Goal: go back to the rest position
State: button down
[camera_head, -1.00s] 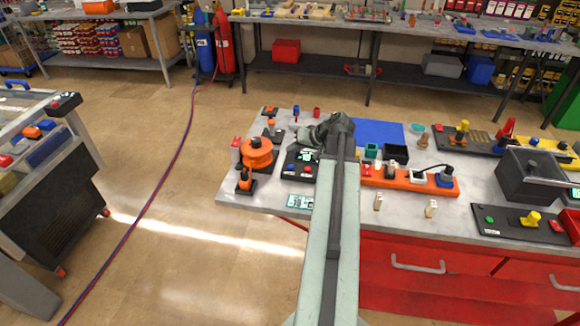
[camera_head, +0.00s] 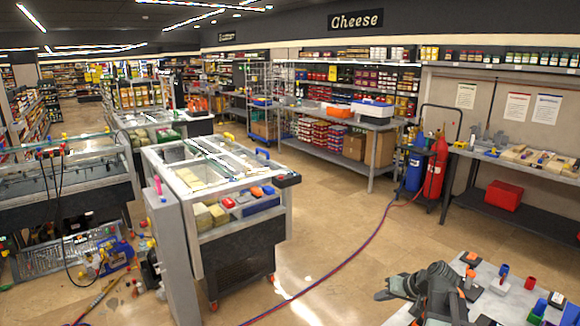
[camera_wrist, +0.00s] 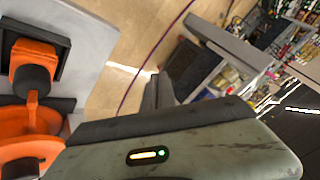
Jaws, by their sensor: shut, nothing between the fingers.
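My gripper (camera_head: 386,293) shows at the bottom right of the head view, low near the left end of the grey workbench (camera_head: 400,316). It is shut and empty, pointing left. In the wrist view my gripper's fingers (camera_wrist: 158,92) point up toward the floor, beyond the grey-green wrist housing with an orange and a green light. An orange device with dark parts (camera_wrist: 38,118) stands on the bench at the left of the wrist view, beside my gripper and apart from the fingers.
Small red, blue and green items (camera_head: 530,284) stand on the bench. A wheeled grey display cart (camera_head: 240,255) stands at left. Red and blue cylinders (camera_head: 435,170) stand behind. A hose (camera_head: 345,255) crosses the otherwise open floor between cart and bench.

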jog(key=s+a+f+n+g+h, duration=0.1)
jog(key=s+a+f+n+g, duration=0.15)
jog(key=a, duration=0.85)
jog(key=s+a+f+n+g+h, duration=0.1)
jog(key=s+a+f+n+g, duration=0.15)
jog(key=a, duration=0.95)
jog(key=s+d+m+g+h, duration=0.1)
jog(key=s+d+m+h, duration=0.1)
jog(key=s, duration=0.4)
jog(key=shift+d+f+m+g+h, duration=0.35)
jog(key=shift+d+m, duration=0.25)
jog(key=shift+d, duration=0.35)
jog(key=shift+d, duration=0.1)
